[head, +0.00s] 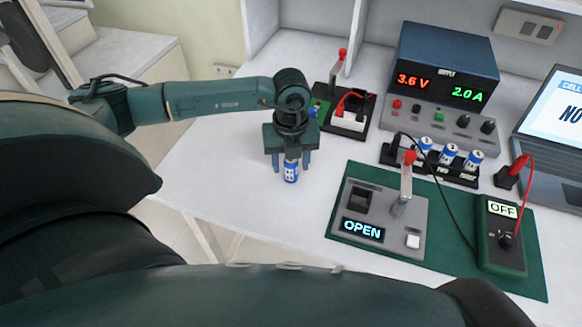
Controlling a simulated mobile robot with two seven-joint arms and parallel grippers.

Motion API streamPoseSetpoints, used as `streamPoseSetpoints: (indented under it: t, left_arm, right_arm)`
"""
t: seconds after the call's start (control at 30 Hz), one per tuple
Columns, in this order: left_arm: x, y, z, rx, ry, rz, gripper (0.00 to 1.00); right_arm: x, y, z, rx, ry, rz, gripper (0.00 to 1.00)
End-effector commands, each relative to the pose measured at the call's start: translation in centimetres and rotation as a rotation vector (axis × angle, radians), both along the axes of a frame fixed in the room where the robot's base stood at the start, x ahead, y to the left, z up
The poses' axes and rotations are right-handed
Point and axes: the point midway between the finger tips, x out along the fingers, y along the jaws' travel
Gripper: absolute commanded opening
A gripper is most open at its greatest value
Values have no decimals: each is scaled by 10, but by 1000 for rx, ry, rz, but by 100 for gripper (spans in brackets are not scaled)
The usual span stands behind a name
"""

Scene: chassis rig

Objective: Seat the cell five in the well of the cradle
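A blue and white cell (291,172), its number too small to read, is upright above or on the white bench, left of centre. My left gripper (291,163) points down over it, with one finger on each side and narrow gaps between fingers and cell. The gripper looks open around the cell; its body hides the cell's top. I cannot tell whether the cell touches the bench. The grey cradle (384,212) lies to the right on a green mat. It has a dark square well (361,199), a red-knobbed lever (405,180) standing up and a display reading OPEN. My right gripper is out of view.
Behind the cradle, a black rack (400,160) holds three blue and white cells (449,154). A power supply (443,85), a multimeter (501,238) with cables and a laptop (557,118) crowd the right. Another lever unit (345,110) stands behind my gripper. Bench left of the mat is clear.

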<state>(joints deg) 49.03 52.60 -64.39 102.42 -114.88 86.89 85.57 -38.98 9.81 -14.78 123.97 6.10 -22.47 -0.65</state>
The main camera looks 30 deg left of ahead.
Motion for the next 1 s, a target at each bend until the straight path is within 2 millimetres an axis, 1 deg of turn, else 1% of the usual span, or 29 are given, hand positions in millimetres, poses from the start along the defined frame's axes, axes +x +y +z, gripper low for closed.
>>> streamPoseSetpoints:
  t: [0.03,0.07,0.53,0.8,0.87,0.97,1.0]
  left_arm:
    - [0,0,0,0,0,0,44]
    - [0,0,0,0,0,0,42]
    - [0,0,0,0,0,0,3]
    - [0,0,4,0,-1,0,3]
    - [1,0,9,-2,-3,0,3]
    - [1,0,26,-2,-6,-1,3]
    - [1,0,34,-2,-6,-1,3]
  right_arm:
    - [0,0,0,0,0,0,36]
    - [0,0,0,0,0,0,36]
    - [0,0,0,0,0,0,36]
    - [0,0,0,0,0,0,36]
    - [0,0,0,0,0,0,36]
    - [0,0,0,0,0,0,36]
    - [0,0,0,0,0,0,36]
